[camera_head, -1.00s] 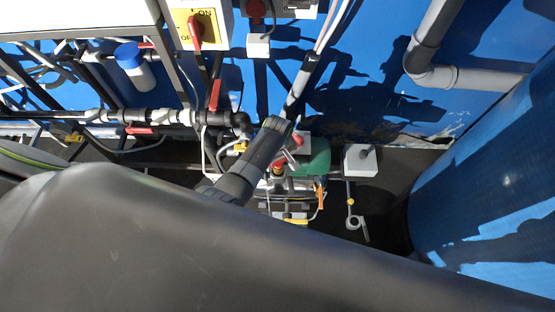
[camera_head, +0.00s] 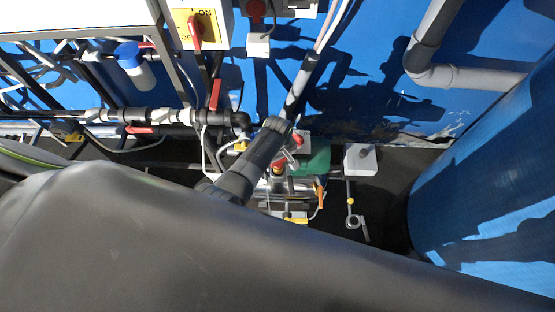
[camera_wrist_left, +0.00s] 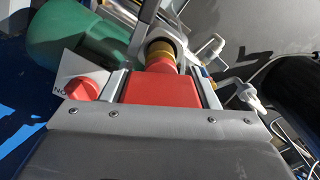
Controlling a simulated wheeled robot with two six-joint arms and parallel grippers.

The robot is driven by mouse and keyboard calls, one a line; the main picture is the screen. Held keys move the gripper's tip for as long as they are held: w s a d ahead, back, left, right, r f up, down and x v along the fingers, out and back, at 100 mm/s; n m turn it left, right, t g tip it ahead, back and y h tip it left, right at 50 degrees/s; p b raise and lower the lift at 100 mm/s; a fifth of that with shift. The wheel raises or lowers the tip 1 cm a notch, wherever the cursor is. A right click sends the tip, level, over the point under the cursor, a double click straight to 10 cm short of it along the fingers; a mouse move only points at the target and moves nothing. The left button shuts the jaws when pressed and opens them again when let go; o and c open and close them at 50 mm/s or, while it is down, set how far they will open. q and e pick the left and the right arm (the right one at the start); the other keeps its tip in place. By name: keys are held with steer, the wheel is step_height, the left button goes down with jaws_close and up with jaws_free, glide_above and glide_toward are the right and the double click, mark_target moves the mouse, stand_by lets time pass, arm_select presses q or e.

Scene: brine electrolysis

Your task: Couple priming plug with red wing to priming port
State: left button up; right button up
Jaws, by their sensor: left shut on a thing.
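In the left wrist view my left gripper (camera_wrist_left: 160,80) is shut on the red wing of the priming plug (camera_wrist_left: 160,92). The red block fills the space between the two pale fingers. In the head view my left gripper (camera_head: 287,160) is small, beside the green housing, and the plug is mostly hidden. My right gripper is not in view.
A green rounded housing (camera_wrist_left: 85,35) and a red knob (camera_wrist_left: 82,88) on a white box stand close left of the gripper. A thin pale fitting (camera_wrist_left: 240,92) is on the right. A large blue tank (camera_head: 490,190) stands at the right of the head view.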

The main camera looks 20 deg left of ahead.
arm_select(q)
steer(key=shift+f+b, duration=0.4)
steer(key=shift+f, duration=0.2)
stand_by(0.8)
steer(key=shift+f, duration=0.6)
steer(key=shift+s, duration=0.2)
stand_by(0.6)
steer(key=shift+s+f, duration=0.1)
steer(key=shift+f, duration=0.1)
steer(key=shift+r, duration=0.1)
stand_by(0.5)
steer(key=shift+w+r+p, duration=0.2)
steer(key=shift+w+p, duration=0.05)
steer(key=shift+p, duration=0.25)
stand_by(1.1)
steer(key=shift+w+f, duration=0.1)
stand_by(0.4)
steer(key=o, duration=1.1)
